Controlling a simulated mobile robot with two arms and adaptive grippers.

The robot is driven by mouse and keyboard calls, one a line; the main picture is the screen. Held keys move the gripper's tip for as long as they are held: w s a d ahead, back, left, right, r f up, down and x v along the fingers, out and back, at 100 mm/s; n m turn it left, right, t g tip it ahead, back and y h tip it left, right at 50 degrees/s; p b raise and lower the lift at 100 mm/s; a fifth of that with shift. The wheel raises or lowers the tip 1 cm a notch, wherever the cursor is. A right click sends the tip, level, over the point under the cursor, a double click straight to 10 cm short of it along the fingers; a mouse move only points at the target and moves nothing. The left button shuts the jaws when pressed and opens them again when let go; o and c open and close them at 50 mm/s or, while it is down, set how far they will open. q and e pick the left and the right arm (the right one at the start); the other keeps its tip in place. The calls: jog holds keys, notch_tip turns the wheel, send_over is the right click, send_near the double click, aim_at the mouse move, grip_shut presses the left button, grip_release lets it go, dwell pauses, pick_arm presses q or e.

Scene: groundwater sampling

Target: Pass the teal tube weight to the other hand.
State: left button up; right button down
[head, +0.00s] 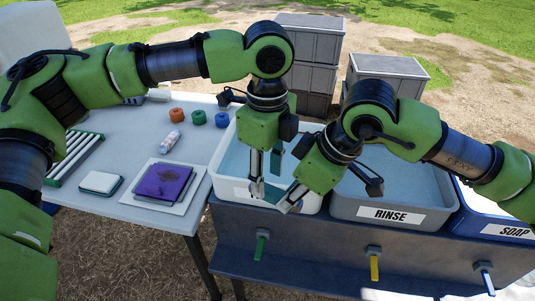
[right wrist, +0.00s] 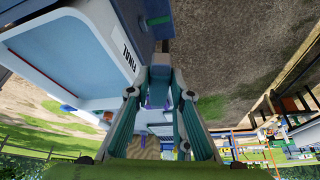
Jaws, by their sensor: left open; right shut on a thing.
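My right gripper (head: 290,205) reaches in from the right, low over the front rim of the leftmost basin. It is shut on the teal tube weight (right wrist: 161,100), which shows between its fingers in the right wrist view (right wrist: 160,88). In the head view the weight is mostly hidden by the fingers and hard to tell from their teal parts. My left gripper (head: 266,174) points down just left of the right gripper, over the same basin. Its fingers are spread and nothing is seen held in them. The two grippers are very close; I cannot tell whether they touch.
The leftmost basin (head: 228,188) holds water, beside the RINSE basin (head: 395,213) and SOAP basin (head: 500,230). On the white table (head: 130,140) lie a purple cloth or sponge (head: 163,181), a small bottle (head: 171,140), coloured rings (head: 199,118) and a rack (head: 75,158). Grey crates (head: 309,52) stand behind.

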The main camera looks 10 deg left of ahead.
pick_arm(q)
jog(key=shift+f, duration=1.4)
jog(key=shift+c, duration=0.3)
grip_shut()
pick_arm(e)
jog(key=c, duration=1.7)
grip_release()
